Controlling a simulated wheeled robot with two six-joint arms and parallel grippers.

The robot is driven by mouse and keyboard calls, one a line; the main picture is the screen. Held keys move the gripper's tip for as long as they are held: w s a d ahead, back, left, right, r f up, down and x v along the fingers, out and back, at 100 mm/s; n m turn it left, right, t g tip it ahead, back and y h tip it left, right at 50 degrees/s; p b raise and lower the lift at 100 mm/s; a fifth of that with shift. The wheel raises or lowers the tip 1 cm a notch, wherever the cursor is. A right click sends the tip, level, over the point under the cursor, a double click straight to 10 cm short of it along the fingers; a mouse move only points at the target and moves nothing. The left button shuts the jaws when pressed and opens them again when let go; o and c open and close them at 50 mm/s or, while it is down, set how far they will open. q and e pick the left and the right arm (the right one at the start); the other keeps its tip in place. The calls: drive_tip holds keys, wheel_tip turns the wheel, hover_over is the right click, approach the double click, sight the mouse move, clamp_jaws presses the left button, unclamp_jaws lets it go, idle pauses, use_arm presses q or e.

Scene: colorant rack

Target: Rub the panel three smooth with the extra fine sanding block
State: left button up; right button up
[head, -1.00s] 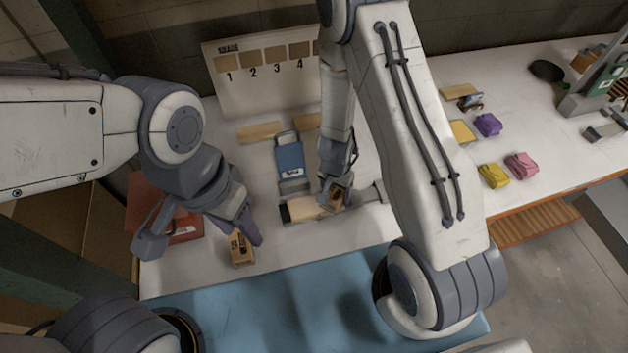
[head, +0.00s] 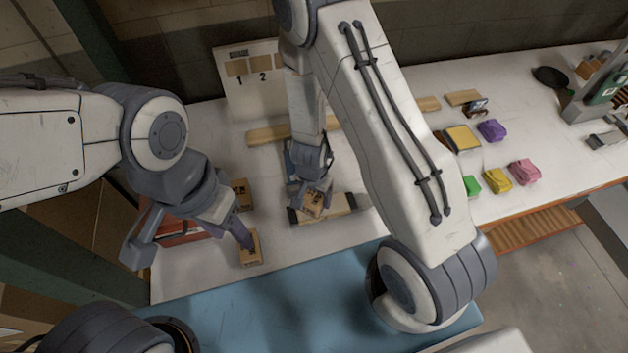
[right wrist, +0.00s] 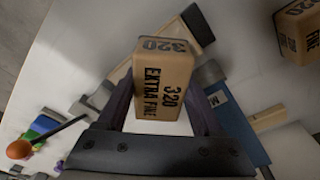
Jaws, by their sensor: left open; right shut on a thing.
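My right gripper (head: 312,192) is shut on the extra fine sanding block (right wrist: 160,82), marked 320. In the head view the block (head: 314,206) is over a light wooden panel (head: 337,203) held in a grey clamp. I cannot tell if they touch. No number shows on the panel. My left gripper (head: 244,238) is open, right by another brown block (head: 251,252) on the table; contact is unclear. A further brown block (head: 242,192) stands behind it.
A numbered board (head: 250,95) stands at the back, partly hidden by my right arm. A long wooden strip (head: 265,134) lies before it. Purple (head: 491,130), yellow (head: 497,174), pink (head: 524,171) and green items lie at the right. A blue mat (head: 260,308) covers the front.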

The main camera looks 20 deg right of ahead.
sight(316, 194)
wheel_tip(316, 194, up, 2)
drive_tip(key=shift+a+p, duration=0.1)
drive_tip(key=shift+p, duration=0.6)
wheel_tip(316, 194, up, 3)
drive_tip(key=p, duration=0.3)
drive_tip(key=shift+r, duration=0.2)
